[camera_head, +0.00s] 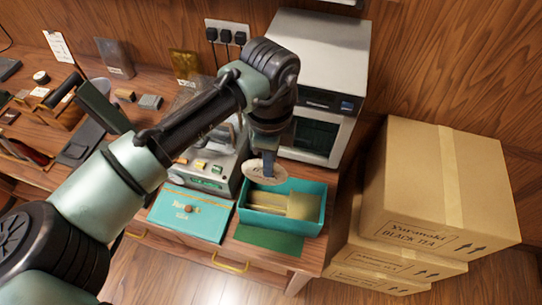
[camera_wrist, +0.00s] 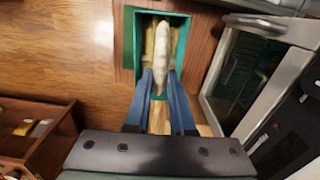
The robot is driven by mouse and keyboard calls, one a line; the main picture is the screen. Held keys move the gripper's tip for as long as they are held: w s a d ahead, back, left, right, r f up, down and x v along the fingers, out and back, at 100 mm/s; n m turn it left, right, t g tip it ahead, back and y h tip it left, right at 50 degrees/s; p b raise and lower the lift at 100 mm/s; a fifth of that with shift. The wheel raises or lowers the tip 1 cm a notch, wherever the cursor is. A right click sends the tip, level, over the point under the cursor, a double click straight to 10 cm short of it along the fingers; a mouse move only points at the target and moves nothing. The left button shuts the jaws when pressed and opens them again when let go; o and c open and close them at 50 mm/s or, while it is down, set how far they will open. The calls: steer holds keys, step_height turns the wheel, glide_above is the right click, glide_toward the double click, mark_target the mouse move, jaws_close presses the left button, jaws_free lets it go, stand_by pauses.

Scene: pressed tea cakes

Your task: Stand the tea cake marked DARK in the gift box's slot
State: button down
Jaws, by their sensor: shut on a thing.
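My gripper (camera_head: 265,158) is shut on a pale, round, flat tea cake (camera_head: 260,172), and the cake stands on edge between the fingers. In the wrist view the cake (camera_wrist: 163,52) shows edge-on as a long whitish strip between the two blue fingers (camera_wrist: 162,85). The teal gift box (camera_head: 277,223) is open below it, with a yellowish lining (camera_head: 298,205). The box rim (camera_wrist: 128,45) also shows in the wrist view, around and below the cake. The cake appears above the box; its exact height is unclear. Its marking is too small to read.
A teal printed lid (camera_head: 168,222) lies left of the box, and a dark green sheet (camera_head: 268,240) lies in front. A grey machine (camera_head: 222,165) and a white cabinet (camera_head: 318,60) stand behind. Large cardboard cartons (camera_head: 440,185) stand at the right.

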mark_target(270, 182)
steer(key=shift+f+b, duration=3.65)
steer(key=shift+f, duration=0.6)
steer(key=shift+f+b, duration=0.65)
steer(key=shift+f, duration=1)
steer(key=shift+c, duration=1.8)
jaws_free()
steer(key=shift+r+p, duration=4.5)
steer(key=shift+r, duration=0.5)
